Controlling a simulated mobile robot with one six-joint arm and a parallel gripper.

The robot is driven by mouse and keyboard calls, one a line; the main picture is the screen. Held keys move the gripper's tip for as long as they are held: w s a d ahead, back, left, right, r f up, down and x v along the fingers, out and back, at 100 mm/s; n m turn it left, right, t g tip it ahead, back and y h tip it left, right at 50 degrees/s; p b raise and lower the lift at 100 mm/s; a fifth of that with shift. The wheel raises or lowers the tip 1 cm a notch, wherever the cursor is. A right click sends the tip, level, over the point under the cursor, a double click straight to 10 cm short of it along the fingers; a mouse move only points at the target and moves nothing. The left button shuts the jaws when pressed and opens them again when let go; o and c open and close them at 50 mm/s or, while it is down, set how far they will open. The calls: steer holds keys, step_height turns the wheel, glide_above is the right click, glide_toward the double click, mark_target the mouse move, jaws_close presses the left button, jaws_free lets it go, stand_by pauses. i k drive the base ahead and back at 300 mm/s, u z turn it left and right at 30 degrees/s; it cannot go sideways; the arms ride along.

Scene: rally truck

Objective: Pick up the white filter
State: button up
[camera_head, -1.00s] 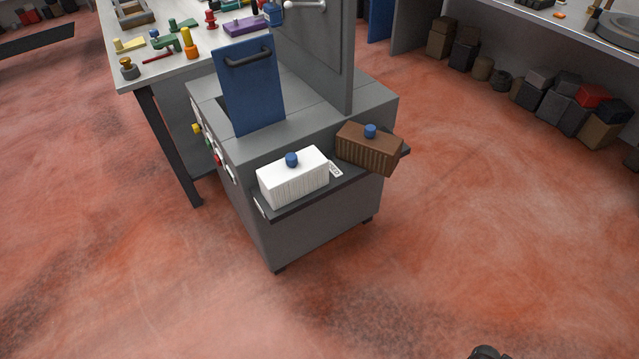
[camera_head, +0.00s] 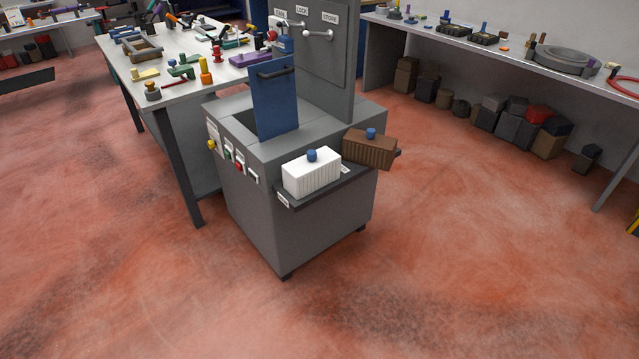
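The white filter (camera_head: 312,178) is a ribbed white block with a blue knob on top. It sits on the left part of a dark shelf (camera_head: 331,186) on the front of a grey cabinet. A brown ribbed filter (camera_head: 369,151), also with a blue knob, sits to its right on the same shelf, partly overhanging the edge. My gripper is not in view.
The grey cabinet (camera_head: 300,230) has a raised blue lid (camera_head: 275,102) and a tall grey panel (camera_head: 325,55). A cluttered white workbench (camera_head: 180,88) stands behind left. A long bench with boxes beneath is at right. The red floor (camera_head: 450,260) in front is clear.

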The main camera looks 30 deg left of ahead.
mark_target(302, 177)
steer(key=z, duration=0.1)
steer(key=k, duration=0.9)
steer(key=u, duration=2.2)
steer(key=i, duration=1.55)
steer(key=u, duration=0.1)
